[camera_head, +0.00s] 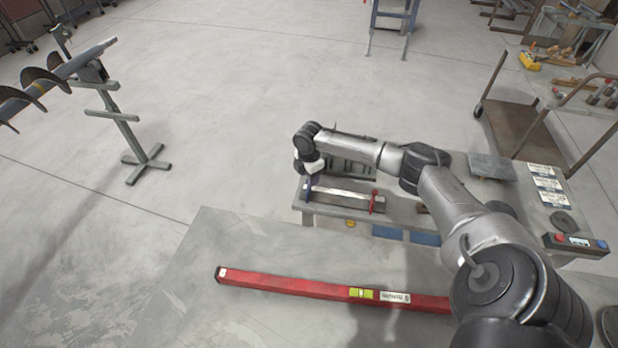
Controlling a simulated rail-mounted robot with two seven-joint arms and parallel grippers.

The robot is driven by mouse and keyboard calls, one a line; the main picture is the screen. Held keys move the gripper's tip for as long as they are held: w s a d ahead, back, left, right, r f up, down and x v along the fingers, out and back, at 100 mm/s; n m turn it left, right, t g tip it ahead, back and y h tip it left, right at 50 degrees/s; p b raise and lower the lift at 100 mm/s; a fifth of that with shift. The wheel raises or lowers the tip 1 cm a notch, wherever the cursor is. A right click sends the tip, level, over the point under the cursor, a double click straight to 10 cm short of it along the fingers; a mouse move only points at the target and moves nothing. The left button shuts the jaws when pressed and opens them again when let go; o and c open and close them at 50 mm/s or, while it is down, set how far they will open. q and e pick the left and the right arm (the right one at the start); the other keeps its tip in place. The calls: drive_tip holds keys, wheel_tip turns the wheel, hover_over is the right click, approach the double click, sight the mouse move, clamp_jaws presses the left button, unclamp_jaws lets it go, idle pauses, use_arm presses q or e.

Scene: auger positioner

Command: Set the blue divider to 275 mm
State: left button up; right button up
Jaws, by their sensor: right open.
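My right arm reaches in from the right, and its gripper (311,177) points down over the left end of a pale metal bar fixture (342,196) on the far bench. A small blue-purple part, which looks like the blue divider (308,187), shows right at the fingertips. The gripper is open; I cannot tell whether the fingers straddle the divider or touch it. A red divider (377,199) stands near the bar's right end. A dark box with a small display (578,241) and red and blue ends sits at the bench's right. My left gripper is out of view.
A red spirit level (300,284) lies on the near grey table (215,240). Blue trays (424,238), white cards (545,184) and a dark disc (564,222) are on or at the far bench. An auger (50,77) on a stand is at left; open floor lies between.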

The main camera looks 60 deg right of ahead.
wheel_tip(320, 180, up, 12)
drive_tip(key=p, duration=0.1)
idle(0.9)
